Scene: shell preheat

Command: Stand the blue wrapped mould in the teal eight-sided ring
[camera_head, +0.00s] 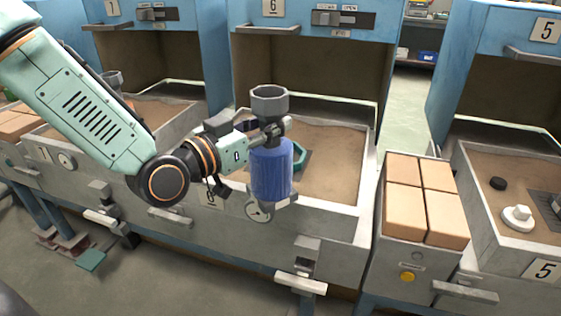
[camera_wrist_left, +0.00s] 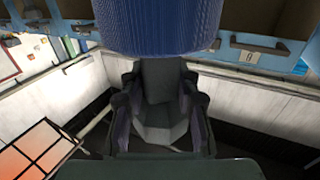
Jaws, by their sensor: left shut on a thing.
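The blue wrapped mould (camera_head: 271,172) has a ribbed blue body with a grey cup-like top. My left gripper (camera_head: 272,130) is shut on it just below the grey top and holds it upright at the front of the middle sand tray. In the left wrist view the blue body (camera_wrist_left: 158,25) fills the top, beyond my left gripper's fingers (camera_wrist_left: 160,100). The teal eight-sided ring (camera_head: 300,156) lies on the sand behind the mould, and the mould and gripper hide most of it. My right gripper is not in view.
The sand tray (camera_head: 368,178) has a raised grey rim and sits in front of an open blue furnace numbered 6. Tan bricks (camera_head: 427,190) stand on a block to the right. Bare sand lies right of the ring. Another tray (camera_head: 495,240) holds a white knobbed piece.

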